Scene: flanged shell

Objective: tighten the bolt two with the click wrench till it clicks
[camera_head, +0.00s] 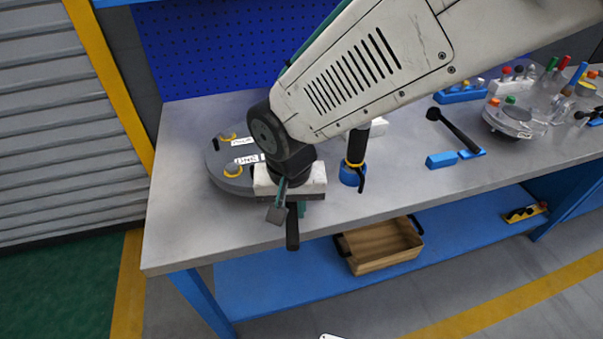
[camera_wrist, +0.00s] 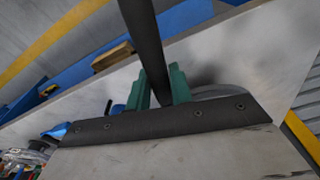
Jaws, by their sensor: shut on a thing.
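The grey round flanged shell (camera_head: 222,178) lies at the left of the bench in the head view. Two yellow-ringed bolts show on it, a near one (camera_head: 233,169) beside a label that seems to read ONE, and a far one (camera_head: 228,138) with a label too small to read. Bolt two is not identifiable; my arm covers the shell's right side. My gripper (camera_head: 292,207) is at the shell's near right edge, its green jaws (camera_wrist: 162,88) shut on a black bar, seemingly the click wrench (camera_head: 293,235). The wrench's working end is hidden. A grey rim shows behind the jaws in the wrist view.
A black-handled tool (camera_head: 357,148) stands in a blue holder (camera_head: 352,177) just right of my gripper. Another black tool (camera_head: 460,134) lies on blue supports. A clear fixture (camera_head: 515,122) with coloured parts stands far right. The front bench top (camera_head: 200,235) is clear.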

